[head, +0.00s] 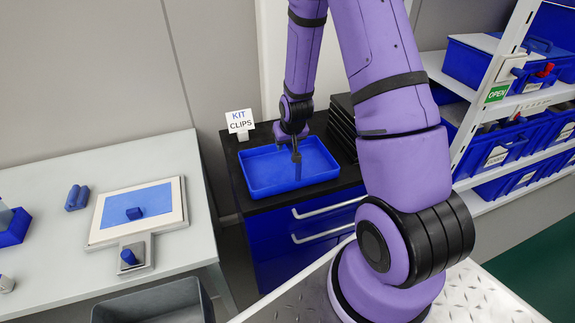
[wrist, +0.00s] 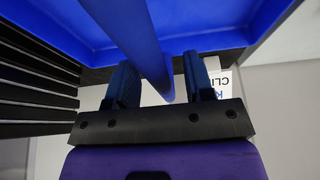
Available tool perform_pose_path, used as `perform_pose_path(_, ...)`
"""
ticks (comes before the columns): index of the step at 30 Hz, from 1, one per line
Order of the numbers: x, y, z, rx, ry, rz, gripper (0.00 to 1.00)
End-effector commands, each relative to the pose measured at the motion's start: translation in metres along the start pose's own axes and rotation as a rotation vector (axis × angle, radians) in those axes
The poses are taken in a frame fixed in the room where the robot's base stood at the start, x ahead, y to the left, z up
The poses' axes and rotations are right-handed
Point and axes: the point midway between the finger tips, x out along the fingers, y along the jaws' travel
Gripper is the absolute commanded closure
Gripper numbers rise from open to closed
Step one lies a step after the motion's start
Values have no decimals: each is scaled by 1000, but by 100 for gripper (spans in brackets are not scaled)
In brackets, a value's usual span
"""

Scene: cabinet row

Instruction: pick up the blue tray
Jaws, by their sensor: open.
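The blue tray (head: 262,187) is shallow and rectangular and sits flat on the black top of a blue drawer cabinet. My gripper (head: 296,155) points down at the tray in the head view, where the fingertips are small and dark. In the wrist view my gripper (wrist: 160,82) is open. A blue strip that looks like the tray's wall (wrist: 143,42) passes between the two fingers, with a gap visible on the left and a narrower one on the right. Whether a finger touches it I cannot tell.
A "KIT CLIPS" card (head: 239,121) stands behind the tray's left corner. Stacked black trays (head: 342,125) stand close at its right. A grey table (head: 60,260) with a framed blue panel (head: 137,208) is at left. A shelf with blue bins (head: 495,150) is at right.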

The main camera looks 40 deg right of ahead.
Motion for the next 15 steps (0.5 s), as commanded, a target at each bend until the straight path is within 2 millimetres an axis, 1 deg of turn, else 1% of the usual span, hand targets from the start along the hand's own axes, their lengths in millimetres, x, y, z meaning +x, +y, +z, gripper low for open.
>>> perform_pose_path(2,0,0,0,0,0,0,52)
perform_pose_path(5,0,0,0,0,0,0,73)
perform_pose_path(6,0,0,0,0,0,0,82)
perform_pose_path(8,0,0,0,0,-1,0,96)
perform_pose_path(9,0,0,0,0,-1,0,100)
perform_pose_path(15,0,0,0,0,0,0,100)
